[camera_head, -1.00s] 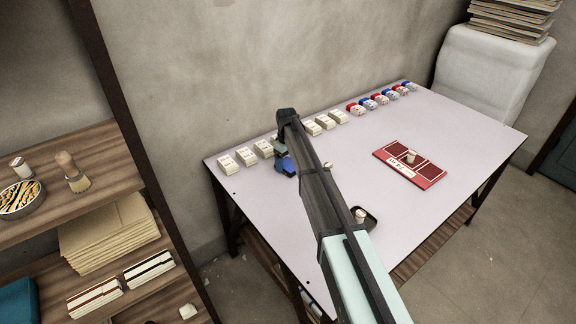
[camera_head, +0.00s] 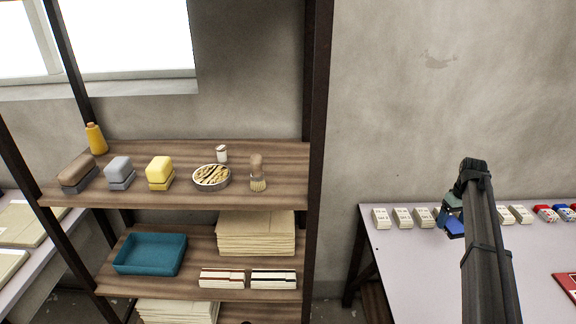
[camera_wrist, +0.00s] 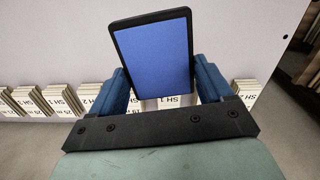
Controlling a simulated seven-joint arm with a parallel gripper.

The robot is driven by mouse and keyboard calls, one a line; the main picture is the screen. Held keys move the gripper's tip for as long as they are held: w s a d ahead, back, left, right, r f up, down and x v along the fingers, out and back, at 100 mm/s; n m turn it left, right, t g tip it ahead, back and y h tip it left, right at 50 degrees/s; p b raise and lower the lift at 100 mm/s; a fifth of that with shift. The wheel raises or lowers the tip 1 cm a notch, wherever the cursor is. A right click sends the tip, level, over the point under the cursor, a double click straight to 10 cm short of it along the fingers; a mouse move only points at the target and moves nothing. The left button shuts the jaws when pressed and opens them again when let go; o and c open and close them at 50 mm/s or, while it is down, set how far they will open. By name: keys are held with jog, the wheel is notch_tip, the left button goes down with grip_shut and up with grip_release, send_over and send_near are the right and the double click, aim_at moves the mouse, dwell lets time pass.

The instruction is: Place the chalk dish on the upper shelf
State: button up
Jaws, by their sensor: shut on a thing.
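My gripper (camera_head: 450,212) is above the back left part of the table. It is shut on a flat rectangular blue thing with a black rim (camera_wrist: 152,57), held between the two blue fingers in the wrist view. I cannot tell whether this is the chalk dish. The held thing also shows small and blue in the head view (camera_head: 454,229). The upper shelf (camera_head: 285,190) is wooden. A round dish of pale sticks (camera_head: 211,177) stands on it.
Blocks, a brush (camera_head: 257,174), a small white jar (camera_head: 221,153) and an orange bottle (camera_head: 96,138) share the upper shelf. A teal tray (camera_head: 150,254) is below. A dark post (camera_head: 317,130) stands at the shelf's right.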

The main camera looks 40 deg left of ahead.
aim_at(261, 148)
jog(key=s+a+r+m, duration=0.25)
jog(key=s+a, duration=0.35)
jog(key=s, duration=1)
jog(key=s+a+r+m, duration=0.1)
jog(key=s+a+r, duration=0.45)
jog(key=s, duration=1.05)
jog(key=s+a+r+m, duration=0.2)
jog(key=s+a, duration=0.6)
jog(key=s, duration=0.9)
jog(key=s+a+r+n, duration=0.1)
jog(key=s+a+r, duration=0.3)
jog(key=s+a, duration=0.5)
jog(key=s+a+r+n, duration=0.1)
jog(key=s+a+r, duration=0.4)
jog(key=s+a, duration=0.4)
jog(key=w+a+r, duration=0.1)
jog(key=a+r, duration=0.5)
jog(key=a, duration=0.2)
jog(key=w+a+r+n, duration=0.3)
jog(key=w+a+n, duration=0.15)
jog(key=w, duration=0.45)
jog(key=w+a+r+n, duration=0.25)
jog(key=w+n, duration=0.35)
jog(key=w, duration=0.3)
jog(key=w+d+r+n, duration=0.1)
jog(key=w+n, duration=0.8)
jog(key=shift+w+d+f, duration=0.1)
jog(key=shift+w+f, duration=0.05)
jog(key=shift+f, duration=4.5)
